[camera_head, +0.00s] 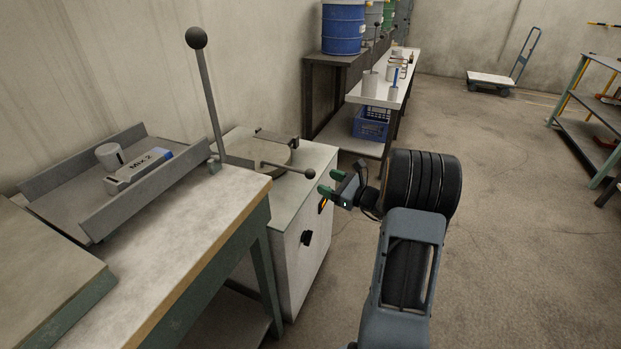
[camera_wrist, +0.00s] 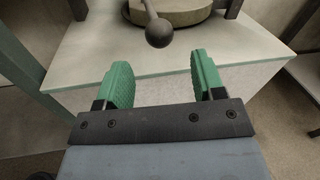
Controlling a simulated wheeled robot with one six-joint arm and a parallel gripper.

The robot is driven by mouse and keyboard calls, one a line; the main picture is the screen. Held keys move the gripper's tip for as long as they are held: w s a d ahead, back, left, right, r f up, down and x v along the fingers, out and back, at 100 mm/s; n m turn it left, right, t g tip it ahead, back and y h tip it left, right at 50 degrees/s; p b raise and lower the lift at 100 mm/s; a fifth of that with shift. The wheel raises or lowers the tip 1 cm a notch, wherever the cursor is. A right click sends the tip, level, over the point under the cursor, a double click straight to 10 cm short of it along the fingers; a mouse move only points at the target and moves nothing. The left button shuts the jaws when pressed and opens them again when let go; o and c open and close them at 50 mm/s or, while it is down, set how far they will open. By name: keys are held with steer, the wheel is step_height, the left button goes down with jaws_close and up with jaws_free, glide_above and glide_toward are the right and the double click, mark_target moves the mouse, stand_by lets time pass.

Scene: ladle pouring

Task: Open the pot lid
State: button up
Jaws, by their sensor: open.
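The pot (camera_head: 262,154) is a low round lidded shape in the top of a white cabinet; its lid carries a thin handle ending in a dark ball knob (camera_head: 309,173) that reaches toward the cabinet's right edge. In the wrist view the ball knob (camera_wrist: 159,33) lies ahead of the fingertips, roughly midway between them, with the round lid (camera_wrist: 180,15) behind it. My gripper (camera_head: 330,183) is open and empty, with green finger pads, just right of and slightly below the knob, apart from it. It also shows in the wrist view (camera_wrist: 160,78).
A workbench (camera_head: 215,212) stands left of the cabinet (camera_head: 300,243), bearing a tilted tray (camera_head: 81,205) with a "Mix 2" block (camera_head: 139,168) and a tall ball-topped lever (camera_head: 207,90). A shelf table with a blue crate (camera_head: 371,125) stands behind.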

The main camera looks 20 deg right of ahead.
mark_target(310, 175)
steer(key=b+x, duration=0.1)
steer(key=x, duration=0.6)
steer(key=shift+w+a, duration=0.15)
